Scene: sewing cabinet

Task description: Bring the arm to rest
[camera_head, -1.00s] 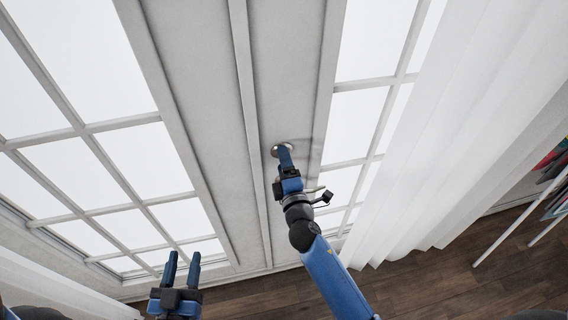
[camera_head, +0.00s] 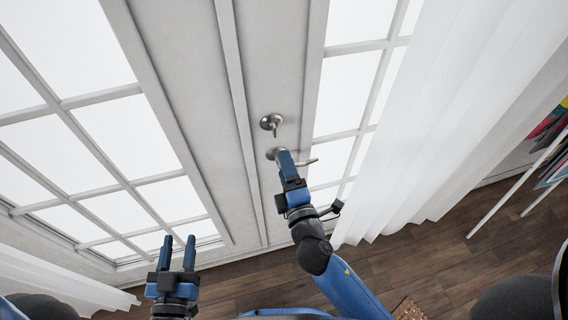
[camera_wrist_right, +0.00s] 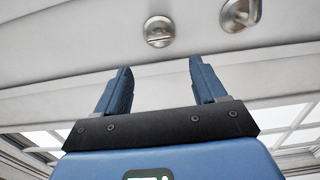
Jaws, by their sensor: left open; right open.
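My right gripper (camera_head: 286,155) is in front of a white double door (camera_head: 282,60), its fingers overlapping the lower door handle (camera_head: 312,162) in the head view. The right wrist view shows its two blue fingers (camera_wrist_right: 160,66) apart with nothing between them. Beyond them are a round metal fitting (camera_wrist_right: 158,32) and a second one (camera_wrist_right: 238,14), with a visible gap to the fingers. In the head view a small round fitting with a turn piece (camera_head: 271,122) sits above the handle, uncovered. My left gripper (camera_head: 179,240) is open and empty at the lower left, pointing at the door.
A white curtain (camera_head: 440,110) hangs on the right, and another curtain (camera_head: 50,280) shows at the lower left. A wooden floor (camera_head: 430,260) lies below. A woven item (camera_head: 408,309) is at the bottom edge. White poles (camera_head: 515,185) and coloured fabric stand at the right.

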